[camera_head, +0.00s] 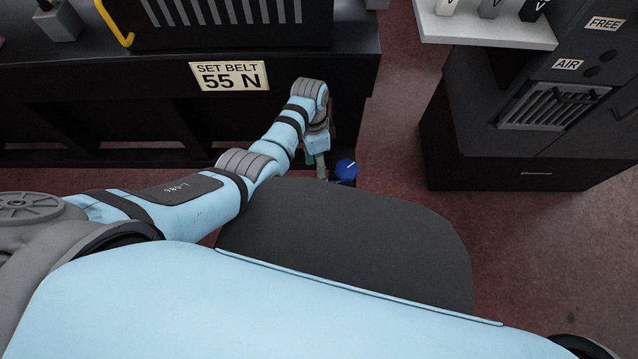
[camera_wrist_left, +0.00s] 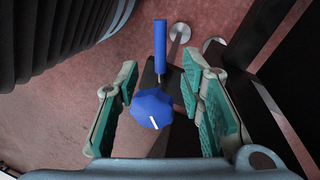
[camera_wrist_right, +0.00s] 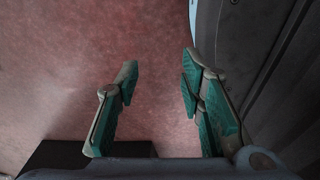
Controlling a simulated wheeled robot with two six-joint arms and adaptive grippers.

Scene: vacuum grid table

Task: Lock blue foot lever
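A blue bar-shaped lever handle (camera_wrist_left: 160,48) shows in the left wrist view, beyond the fingertips near the top middle. A blue faceted knob (camera_wrist_left: 152,108) with a white line is nearer, in the gap between the fingers; the knob also shows in the head view (camera_head: 345,169) at the table's lower right corner. My left gripper (camera_wrist_left: 160,78) is open with nothing gripped; in the head view it is small and partly hidden (camera_head: 318,165), just left of the knob. My right gripper (camera_wrist_right: 159,75) is open and empty over the floor; it is out of the head view.
A dark table (camera_head: 130,98) with a "SET BELT 55 N" sign (camera_head: 229,76) stands ahead. Table legs and round metal feet (camera_wrist_left: 180,32) show near the lever. A dark cabinet (camera_head: 530,150) stands at right. Reddish floor (camera_head: 400,130) lies clear between them.

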